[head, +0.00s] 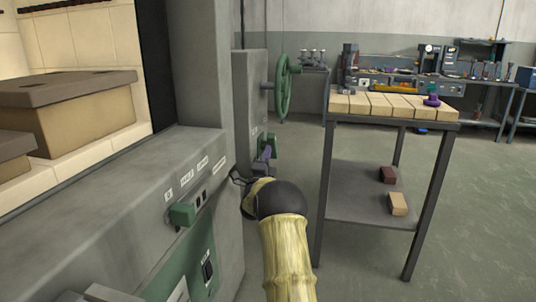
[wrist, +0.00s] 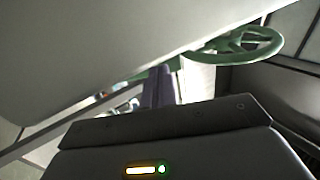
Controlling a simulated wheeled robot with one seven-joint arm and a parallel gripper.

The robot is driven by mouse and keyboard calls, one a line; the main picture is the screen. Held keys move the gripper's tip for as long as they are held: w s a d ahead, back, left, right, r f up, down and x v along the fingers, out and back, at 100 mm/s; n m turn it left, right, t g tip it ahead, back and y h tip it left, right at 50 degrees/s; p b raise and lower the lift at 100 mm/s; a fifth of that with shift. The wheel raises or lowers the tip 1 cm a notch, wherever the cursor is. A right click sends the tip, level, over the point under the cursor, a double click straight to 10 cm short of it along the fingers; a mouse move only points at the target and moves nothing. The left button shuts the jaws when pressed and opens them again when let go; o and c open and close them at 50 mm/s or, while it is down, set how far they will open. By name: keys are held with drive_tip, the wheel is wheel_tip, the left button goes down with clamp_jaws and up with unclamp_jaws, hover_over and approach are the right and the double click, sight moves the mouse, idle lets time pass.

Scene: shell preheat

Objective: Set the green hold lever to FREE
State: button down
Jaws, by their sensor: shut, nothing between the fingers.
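A green part (head: 274,144) stands out from the grey housing below the handwheel. It appears to be the green hold lever, but its marks are too small to read. My gripper (head: 264,153) is shut and empty, its purple fingers right in front of that part. I cannot tell whether they touch. In the wrist view my fingers (wrist: 157,88) point forward, close together, with some green partly hidden behind them. A second green handle (head: 183,214) sits on the near panel under a row of small labels.
A green handwheel (head: 283,87) stands above the fingers and also shows in the wrist view (wrist: 240,41). A grey column (head: 205,80) is close on the left. A cart (head: 375,118) with pale blocks on top stands right of my arm.

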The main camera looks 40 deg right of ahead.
drive_tip(key=shift+x, duration=0.8)
drive_tip(key=shift+w+a+r+p, duration=0.1)
drive_tip(key=shift+a+r+p, duration=0.05)
drive_tip(key=shift+p, duration=0.15)
